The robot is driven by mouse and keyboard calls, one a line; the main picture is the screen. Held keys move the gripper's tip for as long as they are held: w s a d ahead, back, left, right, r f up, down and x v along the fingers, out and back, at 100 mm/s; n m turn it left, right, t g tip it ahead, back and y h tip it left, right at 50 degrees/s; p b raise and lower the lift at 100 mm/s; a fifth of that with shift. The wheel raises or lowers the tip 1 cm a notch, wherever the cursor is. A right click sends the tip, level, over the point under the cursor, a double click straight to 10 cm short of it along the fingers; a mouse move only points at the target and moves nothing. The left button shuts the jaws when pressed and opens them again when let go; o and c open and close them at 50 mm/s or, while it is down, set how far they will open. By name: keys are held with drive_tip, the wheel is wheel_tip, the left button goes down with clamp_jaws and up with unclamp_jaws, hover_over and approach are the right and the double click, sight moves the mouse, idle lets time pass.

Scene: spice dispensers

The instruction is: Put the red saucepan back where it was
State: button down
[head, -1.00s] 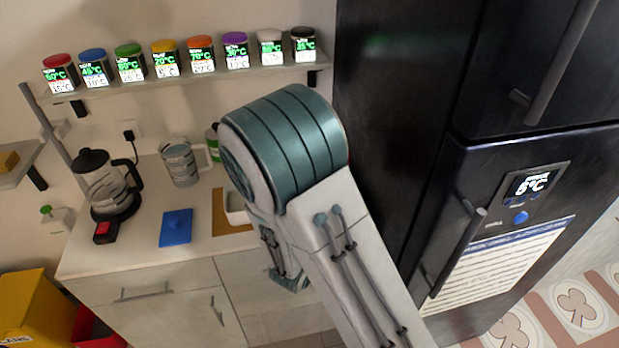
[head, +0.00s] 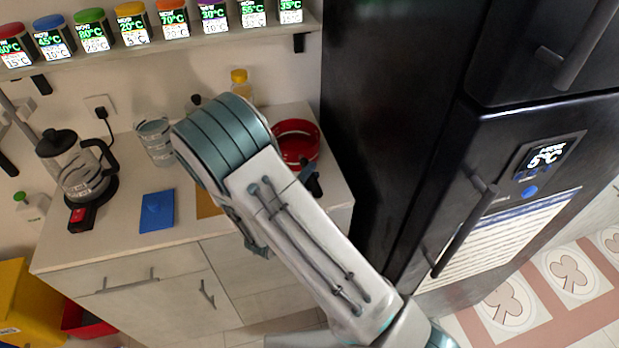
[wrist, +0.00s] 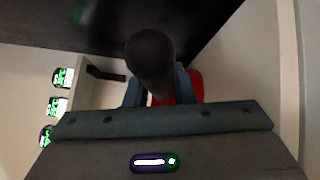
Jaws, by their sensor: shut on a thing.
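The red saucepan (head: 316,138) shows in the head view at the right end of the counter, beside the fridge. Its dark handle (head: 311,180) points toward the front. I cannot tell whether its base touches the counter. In the wrist view, my gripper (wrist: 158,96) is shut on the black handle (wrist: 150,58), whose rounded end faces the camera. A piece of the red saucepan (wrist: 196,88) shows behind the fingers. In the head view, my arm hides most of the gripper and part of the pan's surroundings.
The black fridge (head: 400,110) stands close on the right. A shelf of spice dispensers (head: 133,26) runs above the counter (head: 120,230).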

drive_tip(key=shift+f, duration=0.15)
drive_tip(key=c, duration=1.2)
unclamp_jaws()
drive_tip(key=shift+c, duration=0.2)
